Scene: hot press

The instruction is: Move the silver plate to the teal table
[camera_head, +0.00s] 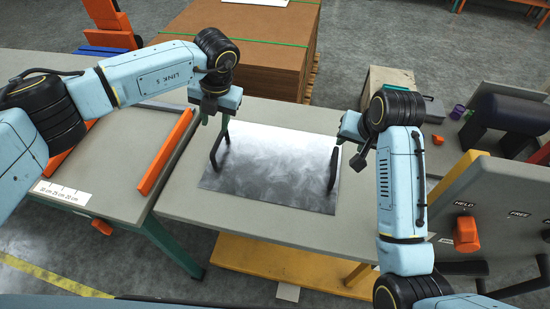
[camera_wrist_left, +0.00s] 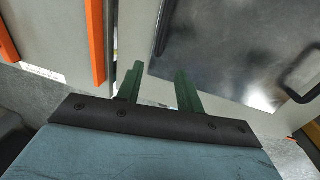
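The silver plate (camera_head: 270,165) lies flat on the middle grey table (camera_head: 285,112), with a black handle near each side. My left gripper (camera_head: 214,116) is above the plate's left handle (camera_head: 216,150). In the left wrist view its green fingers (camera_wrist_left: 158,84) are apart with nothing between them, and the plate (camera_wrist_left: 220,50) and a black handle (camera_wrist_left: 300,78) are to their right. My right gripper (camera_head: 358,148) is beside the right handle (camera_head: 333,170); its finger gap is unclear. The table with teal legs (camera_head: 120,190) stands at left.
Orange rails (camera_head: 165,155) border the left table, which has a printed scale (camera_head: 62,192) at its front. Stacked brown boards (camera_head: 255,40) stand behind the middle table. A machine with an orange knob (camera_head: 466,232) is at right. The left tabletop between the rails is clear.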

